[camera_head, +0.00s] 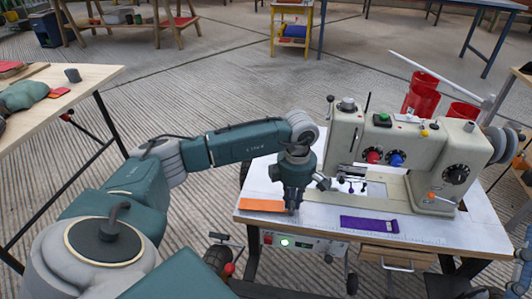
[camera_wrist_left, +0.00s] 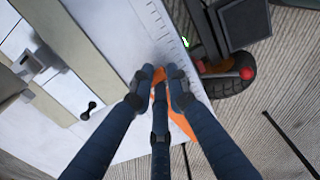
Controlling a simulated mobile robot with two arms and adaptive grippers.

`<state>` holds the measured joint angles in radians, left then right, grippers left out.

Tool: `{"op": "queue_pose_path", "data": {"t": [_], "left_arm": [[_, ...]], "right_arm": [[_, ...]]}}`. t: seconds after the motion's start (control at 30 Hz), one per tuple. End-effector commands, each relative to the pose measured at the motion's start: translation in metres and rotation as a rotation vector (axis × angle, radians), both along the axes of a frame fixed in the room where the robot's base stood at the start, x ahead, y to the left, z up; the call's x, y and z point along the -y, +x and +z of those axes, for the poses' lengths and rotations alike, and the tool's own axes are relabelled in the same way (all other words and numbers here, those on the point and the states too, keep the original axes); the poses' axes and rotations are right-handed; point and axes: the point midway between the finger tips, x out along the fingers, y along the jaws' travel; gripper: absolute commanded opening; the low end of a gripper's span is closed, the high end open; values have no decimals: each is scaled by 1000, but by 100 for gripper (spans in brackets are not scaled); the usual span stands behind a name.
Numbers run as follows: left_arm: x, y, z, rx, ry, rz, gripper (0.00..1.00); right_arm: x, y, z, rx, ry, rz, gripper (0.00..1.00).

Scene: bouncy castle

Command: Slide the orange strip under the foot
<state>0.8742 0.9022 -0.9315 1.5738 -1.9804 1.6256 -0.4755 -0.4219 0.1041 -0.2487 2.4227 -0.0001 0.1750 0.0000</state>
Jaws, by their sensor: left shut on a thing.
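The orange strip (camera_head: 262,205) lies flat at the front left of the sewing table. My left gripper (camera_head: 291,210) points down at the strip's right end and is shut on it. In the left wrist view, the fingers (camera_wrist_left: 159,85) meet over the orange strip (camera_wrist_left: 180,120), most of which they hide. The cream sewing machine (camera_head: 395,150) stands behind and to the right. Its foot (camera_head: 350,187) is over the metal plate, right of the gripper and apart from the strip. The foot area also shows in the left wrist view (camera_wrist_left: 28,65). My right gripper is not visible.
A purple strip (camera_head: 369,224) lies on the white sewing table (camera_head: 430,240), right of my left gripper and in front of the machine. Red containers (camera_head: 421,95) stand behind the machine. A wooden table (camera_head: 90,78) is at left. The tabletop between gripper and foot looks clear.

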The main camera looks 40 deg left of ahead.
Motion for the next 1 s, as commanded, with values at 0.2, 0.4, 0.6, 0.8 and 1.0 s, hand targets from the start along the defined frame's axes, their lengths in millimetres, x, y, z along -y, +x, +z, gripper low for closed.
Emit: {"op": "queue_pose_path", "data": {"t": [0.2, 0.4, 0.6, 0.8, 1.0], "left_arm": [[0, 0, 3, 0, 0, 0, 0], [0, 0, 5, 0, 0, 0, 0], [0, 0, 6, 0, 0, 0, 0], [0, 0, 8, 0, 0, 0, 0], [0, 0, 10, 0, 0, 0, 0]], "right_arm": [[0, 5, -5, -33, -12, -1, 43], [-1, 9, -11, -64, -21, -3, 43], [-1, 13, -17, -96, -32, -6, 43], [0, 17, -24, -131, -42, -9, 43], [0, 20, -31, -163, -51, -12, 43]]}}
